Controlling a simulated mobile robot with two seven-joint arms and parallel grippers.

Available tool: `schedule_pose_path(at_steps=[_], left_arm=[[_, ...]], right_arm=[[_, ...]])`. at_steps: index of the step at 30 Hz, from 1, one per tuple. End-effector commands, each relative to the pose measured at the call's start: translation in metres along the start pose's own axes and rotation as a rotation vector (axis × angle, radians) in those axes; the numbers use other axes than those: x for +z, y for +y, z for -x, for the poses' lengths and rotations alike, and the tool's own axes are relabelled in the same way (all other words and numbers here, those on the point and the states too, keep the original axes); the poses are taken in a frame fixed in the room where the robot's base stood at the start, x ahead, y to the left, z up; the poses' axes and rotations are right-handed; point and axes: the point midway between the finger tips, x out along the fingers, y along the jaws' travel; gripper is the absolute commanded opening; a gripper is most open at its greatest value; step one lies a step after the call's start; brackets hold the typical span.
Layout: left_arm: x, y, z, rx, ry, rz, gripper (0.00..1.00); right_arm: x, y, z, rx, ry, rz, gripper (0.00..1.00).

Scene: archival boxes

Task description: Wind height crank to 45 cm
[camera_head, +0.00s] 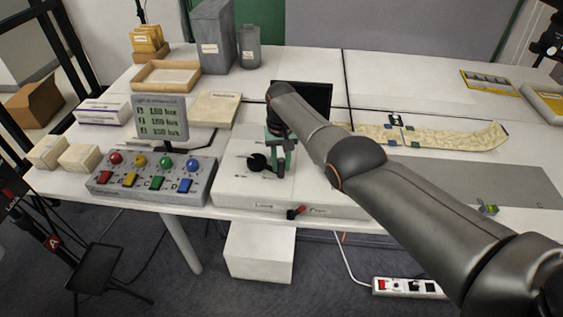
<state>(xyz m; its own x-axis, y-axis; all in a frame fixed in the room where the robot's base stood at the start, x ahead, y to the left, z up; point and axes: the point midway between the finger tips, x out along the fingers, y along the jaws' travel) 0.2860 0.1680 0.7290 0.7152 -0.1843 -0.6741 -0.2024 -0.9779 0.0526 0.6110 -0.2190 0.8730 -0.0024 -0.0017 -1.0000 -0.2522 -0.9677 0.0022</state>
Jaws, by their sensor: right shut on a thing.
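The height crank (257,162) shows as a black round knob with a short dark arm on top of a white box-shaped housing (235,184). My right gripper (279,160) comes down over the housing, just right of the black knob. It is shut on the crank's handle, which is mostly hidden by the fingers. A small red lever (296,212) sits on the housing's front face, between two printed labels too small to read surely. No height reading in centimetres can be made out. My left gripper is not in view.
A grey control box (150,187) with coloured knobs and switches stands left of the housing, with a small display (160,117) behind it. A black screen (313,97) stands behind the housing. A patterned strip (440,137) and a grey mat (475,180) lie to the right.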

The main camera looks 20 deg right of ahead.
Motion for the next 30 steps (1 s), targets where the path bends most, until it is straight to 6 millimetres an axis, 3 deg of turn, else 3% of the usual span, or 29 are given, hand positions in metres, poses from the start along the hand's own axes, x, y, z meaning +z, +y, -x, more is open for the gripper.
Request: schedule_pose_path(at_steps=[17,18,25,30], left_arm=[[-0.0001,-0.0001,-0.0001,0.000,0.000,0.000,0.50],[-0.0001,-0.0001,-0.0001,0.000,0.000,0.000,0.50],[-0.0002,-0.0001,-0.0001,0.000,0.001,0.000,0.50],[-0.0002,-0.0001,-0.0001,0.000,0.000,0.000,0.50]], right_arm=[[0.0002,-0.0045,0.0005,-0.007,0.001,0.006,0.00],[0.0001,-0.0045,0.0006,-0.007,0.002,0.006,0.33],[-0.0004,-0.0032,0.0007,-0.005,0.002,0.005,0.58],[-0.0005,-0.0024,0.0005,-0.004,0.002,0.004,0.58]])
